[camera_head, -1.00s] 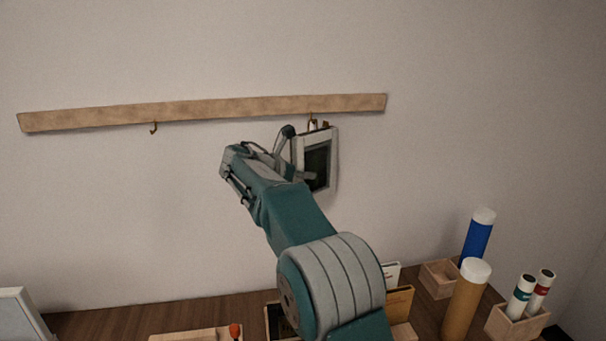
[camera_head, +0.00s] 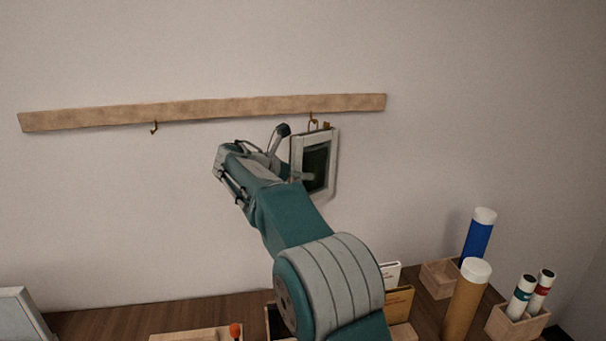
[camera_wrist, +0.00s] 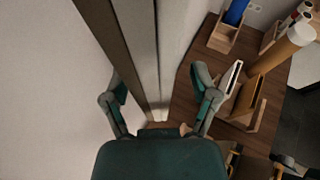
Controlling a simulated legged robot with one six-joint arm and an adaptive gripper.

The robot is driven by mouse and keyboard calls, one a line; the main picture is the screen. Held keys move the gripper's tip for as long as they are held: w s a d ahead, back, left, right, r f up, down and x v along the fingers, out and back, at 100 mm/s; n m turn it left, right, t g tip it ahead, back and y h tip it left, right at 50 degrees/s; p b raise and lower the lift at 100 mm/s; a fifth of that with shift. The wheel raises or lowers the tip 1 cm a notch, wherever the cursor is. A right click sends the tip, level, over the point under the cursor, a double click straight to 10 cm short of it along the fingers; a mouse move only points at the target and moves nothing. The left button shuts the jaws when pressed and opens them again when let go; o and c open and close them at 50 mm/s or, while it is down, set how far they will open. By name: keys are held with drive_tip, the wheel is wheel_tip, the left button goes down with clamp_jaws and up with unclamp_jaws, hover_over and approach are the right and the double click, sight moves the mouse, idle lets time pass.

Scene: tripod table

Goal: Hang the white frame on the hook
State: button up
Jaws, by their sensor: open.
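The white frame (camera_head: 333,165), with a dark middle, is upright against the wall below the right end of the wooden rail. A brass-coloured hook or loop (camera_head: 313,123) shows between its top and the rail; whether the frame's weight is on it is too small to tell. My gripper (camera_head: 281,145) is open at the frame's left side, and one finger is partly hidden. In the wrist view, its two fingers are spread on either side of a long pale edge (camera_wrist: 143,45), apparently the frame's. A second hook (camera_head: 154,128) on the left is empty.
The wooden rail (camera_head: 215,107) runs along the wall. Below, the table (camera_head: 110,318) holds a blue tube (camera_head: 478,238), a tan tube (camera_head: 466,300), wooden boxes (camera_head: 438,280) and small frames (camera_head: 398,300). The wall left of my gripper is clear.

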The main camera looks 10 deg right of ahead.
drive_tip(key=v, duration=1)
drive_tip(key=s+d+f+m+g+y, duration=0.1)
drive_tip(key=s+d+m+y, duration=0.3)
drive_tip(key=s, duration=0.6)
drive_tip(key=s+d+f+m+g+y, duration=0.1)
drive_tip(key=s+d+f+m+y, duration=0.1)
drive_tip(key=s+d+m, duration=0.6)
drive_tip(key=s+a+f+m+y, duration=0.1)
drive_tip(key=s+f+m+y, duration=0.1)
drive_tip(key=s+f+m, duration=0.2)
drive_tip(key=s+a+f+m+y, duration=0.1)
drive_tip(key=s+f+m, duration=0.3)
drive_tip(key=s, duration=0.6)
drive_tip(key=s+a+f+m+y, duration=0.1)
drive_tip(key=s+f+m+y, duration=0.1)
drive_tip(key=s, duration=0.5)
drive_tip(key=shift+f+m+t+y, duration=0.4)
drive_tip(key=shift+f+m, duration=0.5)
drive_tip(key=shift+m, duration=0.1)
drive_tip(key=shift+s, duration=0.1)
